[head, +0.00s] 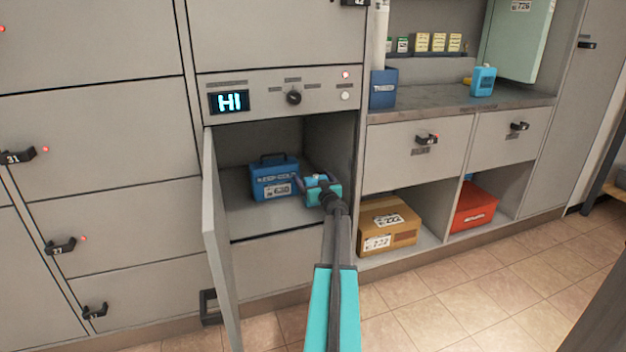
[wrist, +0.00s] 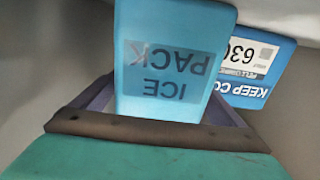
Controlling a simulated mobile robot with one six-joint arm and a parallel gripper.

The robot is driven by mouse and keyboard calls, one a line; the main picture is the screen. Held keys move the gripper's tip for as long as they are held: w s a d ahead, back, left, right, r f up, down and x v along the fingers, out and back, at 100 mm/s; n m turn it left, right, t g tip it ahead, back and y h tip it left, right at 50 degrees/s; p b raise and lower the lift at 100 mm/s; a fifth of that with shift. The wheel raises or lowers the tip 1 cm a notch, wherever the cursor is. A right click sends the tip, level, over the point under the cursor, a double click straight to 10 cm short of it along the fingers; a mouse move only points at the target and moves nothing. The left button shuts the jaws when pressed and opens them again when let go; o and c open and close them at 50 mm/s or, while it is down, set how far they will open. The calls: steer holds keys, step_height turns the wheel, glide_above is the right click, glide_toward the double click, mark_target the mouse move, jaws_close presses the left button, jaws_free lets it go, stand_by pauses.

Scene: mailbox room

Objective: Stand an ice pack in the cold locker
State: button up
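The cold locker (head: 232,218) stands open, its door (head: 220,255) swung out to the left. A light blue ice pack (wrist: 172,62) fills the middle of the wrist view, its lettering upside down there. My gripper (head: 318,180) is inside the locker opening, with its fingers on both sides of the pack and apparently shut on it. The pack looks upright, to the right of a blue cooler box (head: 274,180) marked KEEP COLD; the box also shows in the wrist view (wrist: 252,75). Whether the pack's base touches the locker floor is hidden.
A panel with a display reading HI (head: 232,102) and a knob is above the locker. Another light blue pack-like object (head: 482,81) stands on the counter (head: 430,97). A cardboard box (head: 388,226) and a red box (head: 474,207) sit in low cubbies to the right.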

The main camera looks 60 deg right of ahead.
steer(key=shift+r+p, duration=0.2)
steer(key=shift+p, duration=0.1)
steer(key=p+v, duration=0.1)
steer(key=v, duration=1.1)
stand_by(0.3)
steer(key=shift+f, duration=0.1)
stand_by(0.7)
